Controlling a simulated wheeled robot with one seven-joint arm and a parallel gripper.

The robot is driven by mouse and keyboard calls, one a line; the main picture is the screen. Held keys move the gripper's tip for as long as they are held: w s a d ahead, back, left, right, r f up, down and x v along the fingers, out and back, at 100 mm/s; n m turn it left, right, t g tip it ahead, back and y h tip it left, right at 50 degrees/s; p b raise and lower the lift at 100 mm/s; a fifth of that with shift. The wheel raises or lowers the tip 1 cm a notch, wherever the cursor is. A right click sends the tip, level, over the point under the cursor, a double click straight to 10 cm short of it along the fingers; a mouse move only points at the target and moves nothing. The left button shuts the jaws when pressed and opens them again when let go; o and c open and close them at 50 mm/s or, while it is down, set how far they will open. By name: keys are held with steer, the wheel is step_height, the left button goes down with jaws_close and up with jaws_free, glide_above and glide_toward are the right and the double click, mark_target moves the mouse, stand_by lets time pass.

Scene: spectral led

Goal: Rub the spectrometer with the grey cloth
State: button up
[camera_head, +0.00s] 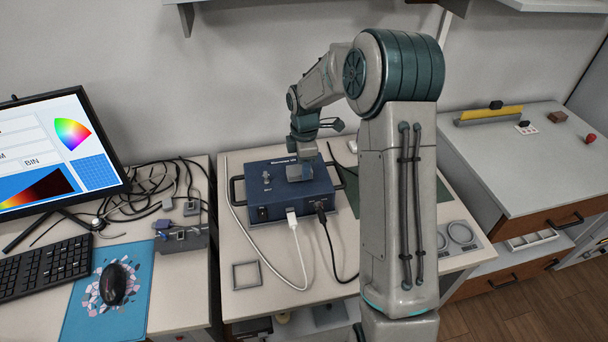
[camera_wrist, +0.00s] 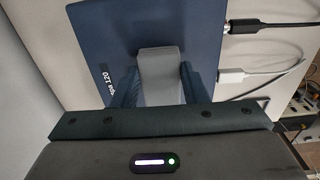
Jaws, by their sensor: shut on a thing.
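The spectrometer is a dark blue box (camera_head: 268,207) on the middle table in the head view, with cables plugged into its front. Its blue top also fills the upper middle of the wrist view (camera_wrist: 120,35). My gripper (camera_head: 300,168) is over the right part of the box's top, pointing down. In the wrist view my gripper (camera_wrist: 160,88) is shut on the grey cloth (camera_wrist: 160,70), which shows between the two fingers against the blue top. The cloth appears to be at the box's top surface; whether it presses on it, I cannot tell.
A white cable (camera_head: 298,250) and a black cable (camera_head: 330,245) run from the box's front. A monitor (camera_head: 60,150), keyboard (camera_head: 45,265) and mouse (camera_head: 114,284) stand on the left desk. A square grey frame (camera_head: 247,276) lies at the table's front left.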

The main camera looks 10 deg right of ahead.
steer(key=shift+a, duration=1.2)
steer(key=shift+d+r+p, duration=0.1)
steer(key=shift+r+p, duration=0.5)
steer(key=shift+r, duration=0.2)
steer(key=shift+f, duration=0.1)
steer(key=shift+d+b, duration=0.3)
steer(key=shift+d, duration=0.1)
steer(key=d+b, duration=0.2)
steer(key=d, duration=0.4)
steer(key=shift+f, duration=0.15)
steer(key=shift+d, duration=0.1)
